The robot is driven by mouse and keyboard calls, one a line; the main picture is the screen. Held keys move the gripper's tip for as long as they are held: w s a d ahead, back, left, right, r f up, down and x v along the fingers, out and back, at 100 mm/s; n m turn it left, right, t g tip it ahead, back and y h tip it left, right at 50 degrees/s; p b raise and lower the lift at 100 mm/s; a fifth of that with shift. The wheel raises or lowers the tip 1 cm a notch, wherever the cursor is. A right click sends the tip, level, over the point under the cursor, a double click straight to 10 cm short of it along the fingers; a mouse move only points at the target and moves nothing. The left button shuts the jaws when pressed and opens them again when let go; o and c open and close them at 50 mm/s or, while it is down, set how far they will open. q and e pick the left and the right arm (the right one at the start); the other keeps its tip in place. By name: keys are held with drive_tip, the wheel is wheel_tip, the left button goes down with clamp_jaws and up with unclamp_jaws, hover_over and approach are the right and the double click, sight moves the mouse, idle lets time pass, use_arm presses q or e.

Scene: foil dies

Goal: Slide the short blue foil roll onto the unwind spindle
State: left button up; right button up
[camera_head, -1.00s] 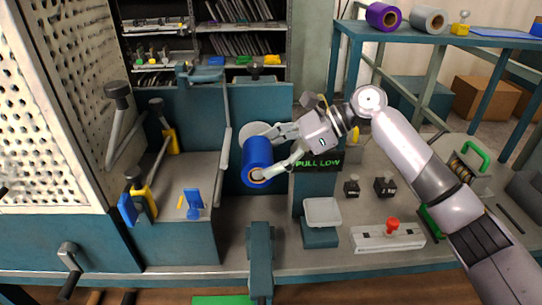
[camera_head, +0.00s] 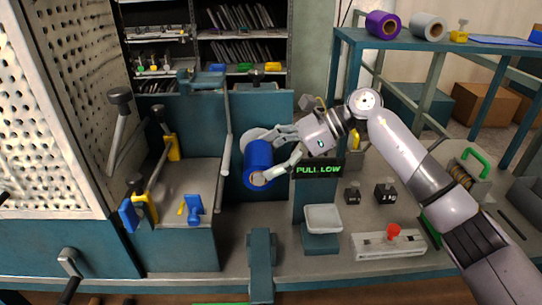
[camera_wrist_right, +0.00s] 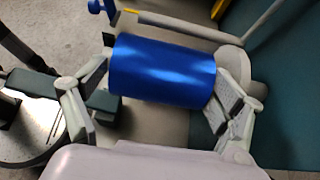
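The short blue foil roll (camera_head: 258,158) is held in front of the teal upright panel, its tan-cored end facing the head camera. My right gripper (camera_head: 277,155) has one finger at the roll's near end and the other at its far end. The right wrist view shows the blue roll (camera_wrist_right: 162,72) lying between the two fingers, which appear to touch its ends. A pale round flange (camera_head: 254,134), seemingly of the unwind spindle, shows just behind the roll's far end. The spindle shaft is hidden, so I cannot tell whether the roll is around it. My left gripper is not in view.
A grey bar (camera_head: 228,125) stands close left of the roll. A display reading "PULL LOW" (camera_head: 318,170) and a white pan (camera_head: 323,218) are to the right. Purple (camera_head: 383,25) and grey (camera_head: 428,27) rolls sit on the rear shelf.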

drive_tip(key=v, duration=0.8)
idle(0.4)
drive_tip(key=shift+r, duration=0.15)
